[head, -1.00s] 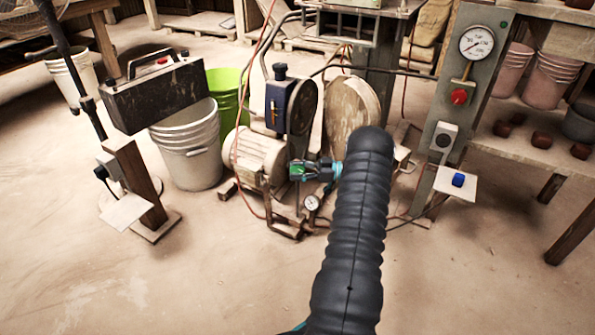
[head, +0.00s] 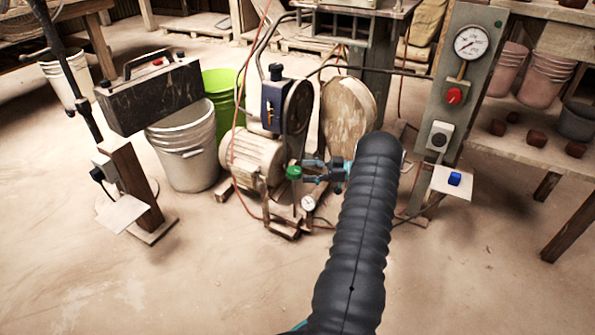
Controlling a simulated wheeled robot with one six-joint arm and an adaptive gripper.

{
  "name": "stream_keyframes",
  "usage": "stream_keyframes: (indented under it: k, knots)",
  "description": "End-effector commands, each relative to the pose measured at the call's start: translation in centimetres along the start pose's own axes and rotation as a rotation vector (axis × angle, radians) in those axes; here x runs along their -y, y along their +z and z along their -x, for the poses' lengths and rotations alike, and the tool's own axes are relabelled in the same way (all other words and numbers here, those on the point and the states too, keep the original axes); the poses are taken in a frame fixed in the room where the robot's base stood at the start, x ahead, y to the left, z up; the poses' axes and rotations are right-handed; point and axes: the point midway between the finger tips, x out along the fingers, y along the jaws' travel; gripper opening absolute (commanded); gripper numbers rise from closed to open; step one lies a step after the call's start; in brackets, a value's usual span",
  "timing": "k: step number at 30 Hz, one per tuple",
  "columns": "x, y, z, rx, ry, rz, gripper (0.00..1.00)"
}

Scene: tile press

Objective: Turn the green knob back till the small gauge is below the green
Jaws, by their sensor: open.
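The green knob (head: 294,173) sits on the machine by the beige motor, low in the middle of the head view. The small gauge (head: 308,203) is just below and right of it; its dial is too small to read needle or green band. My gripper (head: 304,172) is open, with its two fingers apart and pointing left at the knob. The fingertips are at the knob's right side, and the knob shows clear of them; I cannot tell whether they touch. My arm hides what lies behind it to the right.
The beige motor (head: 252,158) and the round wooden guard (head: 348,115) stand close around the gripper. A grey post with a large gauge (head: 471,42) and a red knob (head: 454,96) stands right. A thin red hose hangs left. The front floor is clear.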

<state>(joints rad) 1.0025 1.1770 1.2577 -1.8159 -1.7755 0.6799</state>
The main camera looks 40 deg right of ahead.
Motion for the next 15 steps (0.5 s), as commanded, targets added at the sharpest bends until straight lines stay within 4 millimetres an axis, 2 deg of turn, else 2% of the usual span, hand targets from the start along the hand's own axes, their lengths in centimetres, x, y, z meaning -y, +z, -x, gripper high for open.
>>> stream_keyframes:
  k: [1,6,15]
  knots:
    - [0.0,0.1,0.8,0.001,0.002,0.0,0.78]
    - [0.0,0.0,2.2,-0.001,0.0,-0.001,0.78]
    - [0.0,0.0,2.6,0.0,0.0,-0.001,0.78]
